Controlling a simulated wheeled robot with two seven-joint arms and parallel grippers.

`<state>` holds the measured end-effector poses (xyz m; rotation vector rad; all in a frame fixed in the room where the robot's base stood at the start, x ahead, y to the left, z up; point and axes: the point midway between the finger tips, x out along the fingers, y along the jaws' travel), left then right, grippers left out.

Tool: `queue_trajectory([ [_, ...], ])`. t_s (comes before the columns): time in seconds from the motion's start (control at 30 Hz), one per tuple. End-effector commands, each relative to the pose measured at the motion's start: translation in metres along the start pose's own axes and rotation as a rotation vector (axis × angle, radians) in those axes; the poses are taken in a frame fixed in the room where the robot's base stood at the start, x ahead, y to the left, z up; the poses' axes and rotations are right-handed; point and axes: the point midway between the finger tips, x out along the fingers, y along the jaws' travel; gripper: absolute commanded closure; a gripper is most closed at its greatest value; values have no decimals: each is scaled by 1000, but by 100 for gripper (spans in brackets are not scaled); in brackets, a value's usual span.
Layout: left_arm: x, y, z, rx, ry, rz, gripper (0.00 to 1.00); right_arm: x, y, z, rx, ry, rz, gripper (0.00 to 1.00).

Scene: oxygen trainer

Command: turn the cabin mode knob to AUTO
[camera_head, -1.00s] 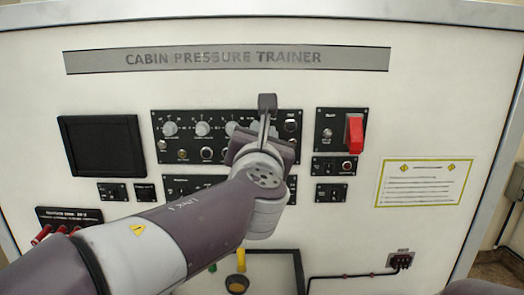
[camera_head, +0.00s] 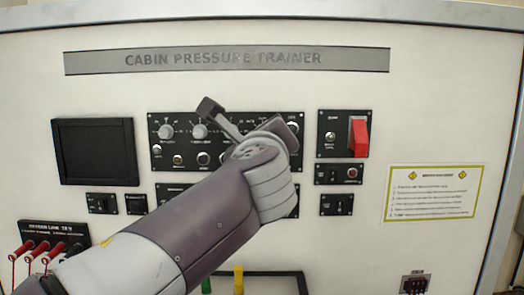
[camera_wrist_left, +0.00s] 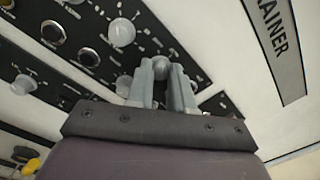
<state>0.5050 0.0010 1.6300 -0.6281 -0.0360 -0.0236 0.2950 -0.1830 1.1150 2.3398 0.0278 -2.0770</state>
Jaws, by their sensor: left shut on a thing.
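My left gripper (camera_head: 240,124) is at the upper knob row of the central black panel (camera_head: 157,160). In the left wrist view its two grey fingers (camera_wrist_left: 166,88) are shut on a rounded grey knob (camera_wrist_left: 164,68), one on each side. I take this to be the cabin mode knob; its label and pointer cannot be read. A neighbouring pale knob (camera_wrist_left: 122,32) stands free beside it. In the head view my gripper and forearm hide the held knob. My right gripper is not in view.
Two more knobs (camera_head: 199,131) sit left of the gripper. A red guarded switch (camera_head: 359,137) is on the panel to the right. A dark screen (camera_head: 96,151) is at left, and red-handled levers (camera_head: 38,250) are at lower left. A notice (camera_head: 433,192) is at right.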

Motion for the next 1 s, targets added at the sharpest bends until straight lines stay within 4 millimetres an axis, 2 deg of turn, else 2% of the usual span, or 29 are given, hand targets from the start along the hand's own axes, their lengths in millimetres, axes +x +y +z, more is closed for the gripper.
queue_trajectory([
  [0.1,0,2,-2,-103,-5,1,100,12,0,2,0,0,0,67],
  [0.5,0,0,-1,-365,-13,8,100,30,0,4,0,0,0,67],
  [1.0,0,-1,0,-458,-15,11,100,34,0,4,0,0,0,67],
])
